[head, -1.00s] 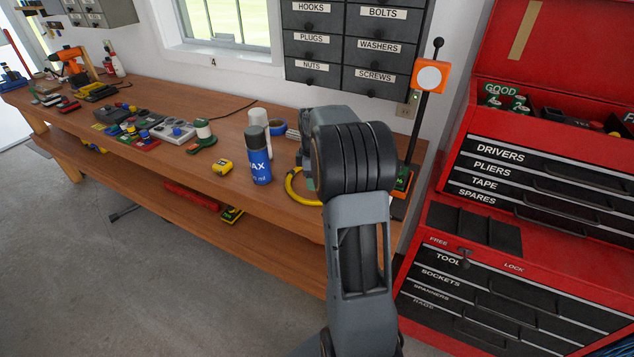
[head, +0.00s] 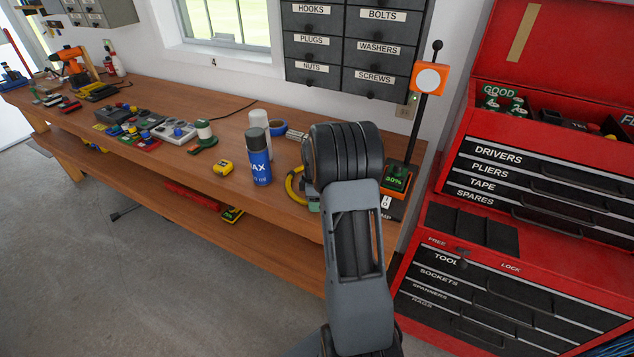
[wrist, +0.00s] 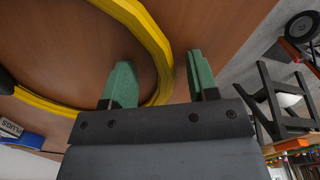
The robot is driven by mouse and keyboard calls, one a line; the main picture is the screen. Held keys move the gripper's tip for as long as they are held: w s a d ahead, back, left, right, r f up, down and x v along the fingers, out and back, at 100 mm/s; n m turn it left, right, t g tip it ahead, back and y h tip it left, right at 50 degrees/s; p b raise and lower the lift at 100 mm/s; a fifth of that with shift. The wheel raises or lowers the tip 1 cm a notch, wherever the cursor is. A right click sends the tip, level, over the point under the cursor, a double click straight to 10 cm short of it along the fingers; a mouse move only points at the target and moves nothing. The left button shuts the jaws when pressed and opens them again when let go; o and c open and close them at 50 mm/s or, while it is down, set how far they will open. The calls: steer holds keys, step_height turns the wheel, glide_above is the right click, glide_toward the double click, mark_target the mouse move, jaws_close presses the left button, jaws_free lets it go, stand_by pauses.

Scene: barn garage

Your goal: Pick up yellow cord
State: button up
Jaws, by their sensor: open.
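The yellow cord (wrist: 152,38) lies as a loop on the wooden bench top in the wrist view. In the head view only its left arc (head: 292,184) shows, with the rest hidden behind my arm. My gripper (wrist: 160,82) is open with two green fingers. One stretch of the cord runs between the fingers in the wrist view, and the left finger lies over the inside of the loop. I cannot tell whether a finger touches the cord. In the head view my gripper is mostly hidden behind my arm.
The wooden bench (head: 205,190) carries a blue spray can (head: 259,166), a white can (head: 260,119), blue tape (head: 278,128) and a yellow tape measure (head: 223,168) left of the cord. A lamp post (head: 426,120) stands right of my arm. A red tool chest (head: 545,180) is at right.

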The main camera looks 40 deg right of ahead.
steer(key=shift+c, duration=0.5)
jaws_close()
steer(key=shift+r, duration=0.1)
steer(key=shift+w+r, duration=0.1)
steer(key=shift+r, duration=0.35)
step_height(320, 180, up, 2)
steer(key=shift+r, duration=0.1)
steer(key=s+a+r+b, duration=0.3)
steer(key=s+a+r, duration=0.5)
steer(key=s, duration=0.3)
steer(key=shift+s+r+b, duration=0.3)
steer(key=shift+r, duration=0.6)
